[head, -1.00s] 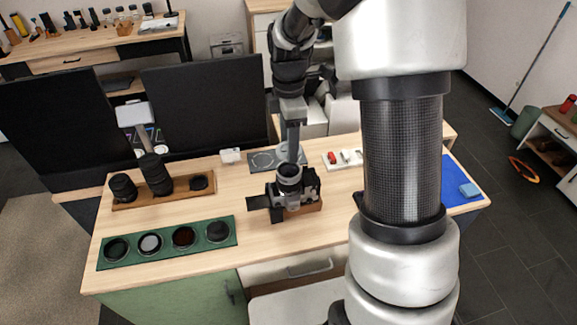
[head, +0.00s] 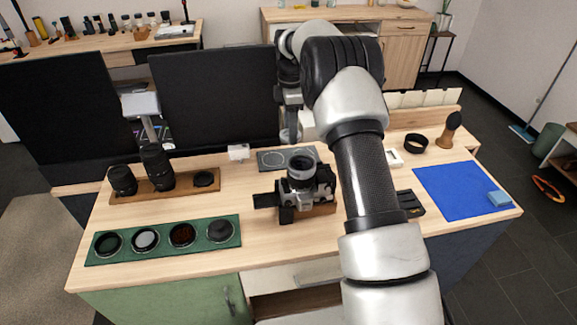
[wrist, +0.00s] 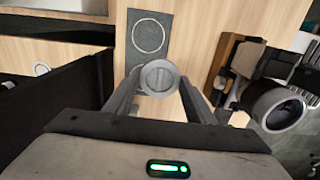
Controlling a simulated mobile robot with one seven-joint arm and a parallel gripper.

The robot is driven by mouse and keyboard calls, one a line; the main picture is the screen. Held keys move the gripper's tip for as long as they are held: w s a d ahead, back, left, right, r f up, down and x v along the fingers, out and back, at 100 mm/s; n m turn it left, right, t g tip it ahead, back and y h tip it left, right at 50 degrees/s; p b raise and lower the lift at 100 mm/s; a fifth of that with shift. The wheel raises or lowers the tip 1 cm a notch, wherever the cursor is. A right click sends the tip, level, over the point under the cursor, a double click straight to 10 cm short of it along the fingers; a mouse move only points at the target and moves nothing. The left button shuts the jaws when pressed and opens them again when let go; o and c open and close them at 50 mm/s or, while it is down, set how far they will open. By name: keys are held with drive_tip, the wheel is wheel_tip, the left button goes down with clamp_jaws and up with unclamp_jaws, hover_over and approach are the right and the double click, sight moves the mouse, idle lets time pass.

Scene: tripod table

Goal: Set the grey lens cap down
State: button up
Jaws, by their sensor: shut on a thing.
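The grey lens cap (wrist: 158,77) is a round disc held between the fingertips of my gripper (wrist: 160,88) in the wrist view. In the head view my gripper (head: 289,128) hangs behind the camera, over the back of the table, partly covered by my arm. A dark grey mat (head: 272,164) with pale ring outlines lies flat on the table there. In the wrist view the mat (wrist: 137,60) shows one empty ring, and the cap covers the part nearer my palm. The cap appears above the mat; the height gap is hard to tell.
A camera (head: 306,190) with an upright lens stands just in front of the mat. A dark monitor (head: 213,105) rises behind. A lens rack (head: 140,197), a green filter tray (head: 98,252) and a blue cloth (head: 450,190) lie around. A small white block (head: 238,152) is left of the mat.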

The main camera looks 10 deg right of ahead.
drive_tip(key=shift+w+f, duration=0.3)
drive_tip(key=shift+f, duration=0.55)
wheel_tip(320, 180, down, 9)
drive_tip(key=shift+r, duration=0.1)
drive_tip(key=shift+f+b, duration=0.25)
drive_tip(key=shift+b, duration=0.1)
drive_tip(key=o, duration=1.1)
